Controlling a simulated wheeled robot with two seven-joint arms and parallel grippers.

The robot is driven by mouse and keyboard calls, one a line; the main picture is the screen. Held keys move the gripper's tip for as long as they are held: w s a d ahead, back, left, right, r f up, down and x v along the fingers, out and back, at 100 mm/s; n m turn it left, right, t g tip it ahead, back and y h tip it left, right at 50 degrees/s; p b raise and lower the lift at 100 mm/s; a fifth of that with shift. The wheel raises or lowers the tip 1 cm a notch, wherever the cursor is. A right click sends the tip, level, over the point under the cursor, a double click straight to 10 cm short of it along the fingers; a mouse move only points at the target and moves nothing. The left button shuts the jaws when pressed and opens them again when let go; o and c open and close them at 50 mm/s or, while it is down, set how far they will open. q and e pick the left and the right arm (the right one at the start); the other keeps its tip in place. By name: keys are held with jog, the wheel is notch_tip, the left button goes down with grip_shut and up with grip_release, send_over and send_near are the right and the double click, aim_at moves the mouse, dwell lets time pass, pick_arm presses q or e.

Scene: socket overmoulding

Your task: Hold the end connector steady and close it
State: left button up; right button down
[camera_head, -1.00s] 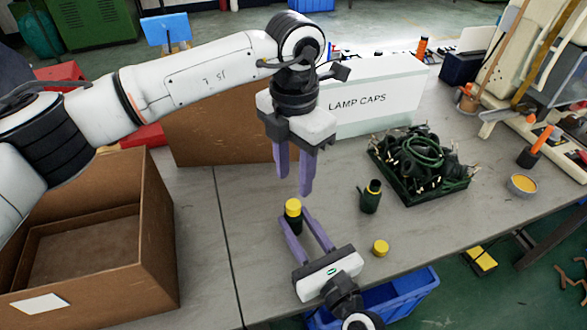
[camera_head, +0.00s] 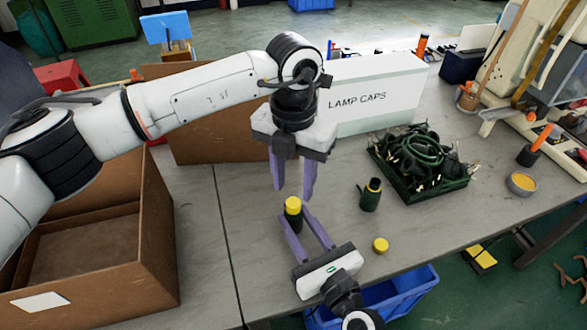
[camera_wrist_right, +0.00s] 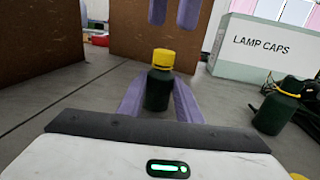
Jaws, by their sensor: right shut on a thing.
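The end connector (camera_head: 293,215), dark green with a yellow cap on top, stands upright on the table. It also shows in the right wrist view (camera_wrist_right: 158,88), with the yellow cap (camera_wrist_right: 163,58) seated on its mouth. My right gripper (camera_head: 306,225) is shut on the connector's dark body, with one finger at each side. My left gripper (camera_head: 294,194) hangs just above the cap, fingers pointing down, apart and empty. Its fingertips also show at the top of the right wrist view (camera_wrist_right: 173,20), clear of the cap.
A second dark connector (camera_head: 370,195) stands to the right, and a loose yellow cap (camera_head: 380,245) lies near the front edge. A green tray of cables (camera_head: 425,195), a LAMP CAPS box (camera_head: 372,105) and an open cardboard box (camera_head: 160,235) surround the work spot.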

aim_at(294, 202)
pick_arm(q)
jog(key=shift+f, duration=2.4)
grip_shut()
jog(key=m, duration=0.5)
jog(key=shift+o, duration=0.7)
grip_release()
jog(key=shift+r, duration=0.15)
notch_tip(294, 202, up, 12)
